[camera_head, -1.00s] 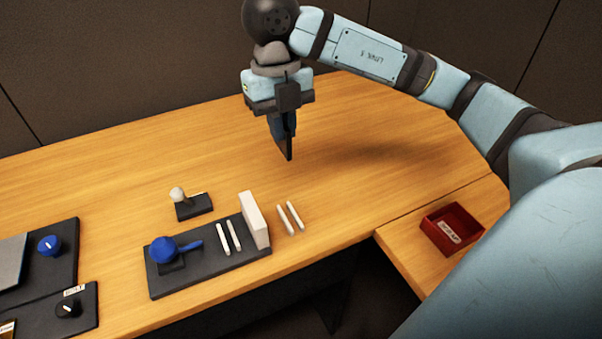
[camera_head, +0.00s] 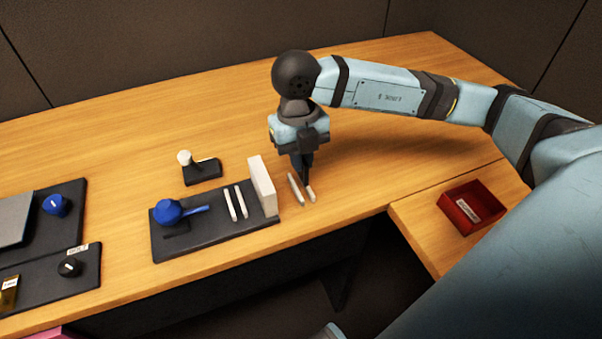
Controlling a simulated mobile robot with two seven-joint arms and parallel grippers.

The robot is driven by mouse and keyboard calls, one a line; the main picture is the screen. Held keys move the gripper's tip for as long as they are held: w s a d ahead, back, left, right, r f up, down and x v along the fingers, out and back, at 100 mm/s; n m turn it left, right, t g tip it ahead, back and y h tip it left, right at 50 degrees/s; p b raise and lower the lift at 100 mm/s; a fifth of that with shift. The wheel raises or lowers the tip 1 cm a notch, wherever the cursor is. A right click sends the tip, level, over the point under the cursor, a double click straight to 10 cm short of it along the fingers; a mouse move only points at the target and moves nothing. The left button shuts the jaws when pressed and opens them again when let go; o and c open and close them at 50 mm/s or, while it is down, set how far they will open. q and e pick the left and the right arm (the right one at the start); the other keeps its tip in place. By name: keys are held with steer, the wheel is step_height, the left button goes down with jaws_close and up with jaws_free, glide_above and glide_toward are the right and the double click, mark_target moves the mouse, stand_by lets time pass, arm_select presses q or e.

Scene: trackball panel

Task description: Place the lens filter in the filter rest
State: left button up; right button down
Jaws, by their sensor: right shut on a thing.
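My right gripper (camera_head: 304,180) points down and is shut on a thin dark piece, taken to be the lens filter (camera_head: 307,178). The piece is small, seen nearly edge-on, and hard to tell from the dark fingers. It is right at a pair of short white bars (camera_head: 294,190) on the wooden table, which look like the filter rest. I cannot tell whether the piece touches the bars. A similar pair of white bars (camera_head: 236,203) lies on the black panel to the left. My left gripper is not in view.
A white upright block (camera_head: 262,186) stands between the two pairs of bars. A blue trackball-like part with a handle (camera_head: 168,212) is on the black panel (camera_head: 215,233). A white knob on a dark base (camera_head: 203,171) stands behind. A red tray (camera_head: 472,207) sits right. The table's back is clear.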

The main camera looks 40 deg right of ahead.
steer(key=shift+f+b, duration=0.55)
steer(key=shift+f, duration=1.7)
steer(key=c, duration=1.2)
jaws_free()
steer(key=shift+c, duration=0.2)
steer(key=r+p, duration=0.1)
steer(key=r, duration=0.3)
steer(key=w+r, duration=0.1)
steer(key=r, duration=0.3)
steer(key=r+p, duration=0.1)
steer(key=r, duration=0.3)
steer(key=shift+w+d+r+p, duration=0.15)
steer(key=shift+w+p, duration=0.05)
steer(key=shift+p, duration=0.15)
